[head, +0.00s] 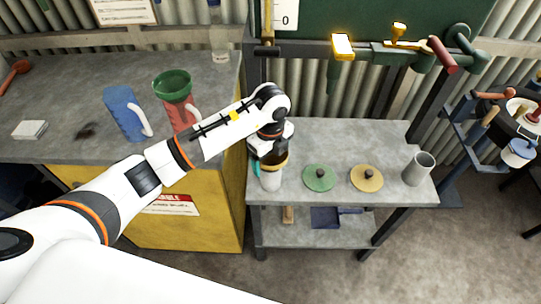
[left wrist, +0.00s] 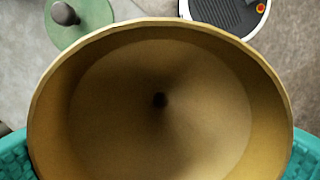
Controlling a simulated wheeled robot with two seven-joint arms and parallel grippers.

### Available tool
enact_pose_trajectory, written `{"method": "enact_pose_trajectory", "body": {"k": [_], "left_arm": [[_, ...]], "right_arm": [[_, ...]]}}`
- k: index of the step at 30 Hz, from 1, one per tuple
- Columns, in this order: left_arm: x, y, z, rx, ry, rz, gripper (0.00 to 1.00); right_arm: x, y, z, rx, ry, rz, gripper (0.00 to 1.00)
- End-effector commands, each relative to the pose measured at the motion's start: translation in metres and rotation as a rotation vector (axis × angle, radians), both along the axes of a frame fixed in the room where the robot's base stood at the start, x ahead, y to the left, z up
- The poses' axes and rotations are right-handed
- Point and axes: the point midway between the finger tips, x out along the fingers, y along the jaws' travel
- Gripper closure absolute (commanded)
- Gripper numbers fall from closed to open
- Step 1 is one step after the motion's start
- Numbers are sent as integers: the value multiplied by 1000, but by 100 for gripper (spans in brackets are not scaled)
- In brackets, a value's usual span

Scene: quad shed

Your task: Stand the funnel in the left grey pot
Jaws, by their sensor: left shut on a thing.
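A yellow funnel (head: 275,158) is held in my left gripper (head: 271,150), above the light grey left pot (head: 270,181) at the left side of the metal table. In the head view the funnel overlaps the pot's mouth; I cannot tell whether its spout is inside or how it rests. In the left wrist view I look into the wide funnel (left wrist: 160,130), with its dark hole near the middle. The teal finger pads of the left gripper (left wrist: 160,160) show on both sides of it. Another grey pot (head: 419,170) stands at the table's right end. My right gripper is out of view.
A green lid (head: 320,178) and a yellow lid (head: 367,178) lie between the pots. On the left bench stand a blue jug (head: 124,112) and a red jug (head: 181,115) with a green funnel (head: 172,84) in its top. The table's back middle is clear.

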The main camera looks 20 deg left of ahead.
Motion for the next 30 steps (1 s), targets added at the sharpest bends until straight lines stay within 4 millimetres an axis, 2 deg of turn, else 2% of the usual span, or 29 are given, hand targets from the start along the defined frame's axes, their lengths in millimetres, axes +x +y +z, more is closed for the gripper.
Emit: {"method": "enact_pose_trajectory", "body": {"k": [8,9,12,18,21,23,30], "left_arm": [[0,0,-6,0,0,1,39],[0,0,-6,0,0,1,13],[0,0,-5,0,0,1,0],[0,0,-4,0,0,1,0],[0,0,3,0,-1,0,0],[1,0,7,-2,-3,0,0],[2,0,56,-1,-8,0,0]], "right_arm": [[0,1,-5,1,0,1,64],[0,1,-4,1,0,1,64],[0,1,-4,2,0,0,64],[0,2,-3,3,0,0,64],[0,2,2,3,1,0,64],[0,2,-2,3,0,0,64],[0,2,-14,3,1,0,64]]}}
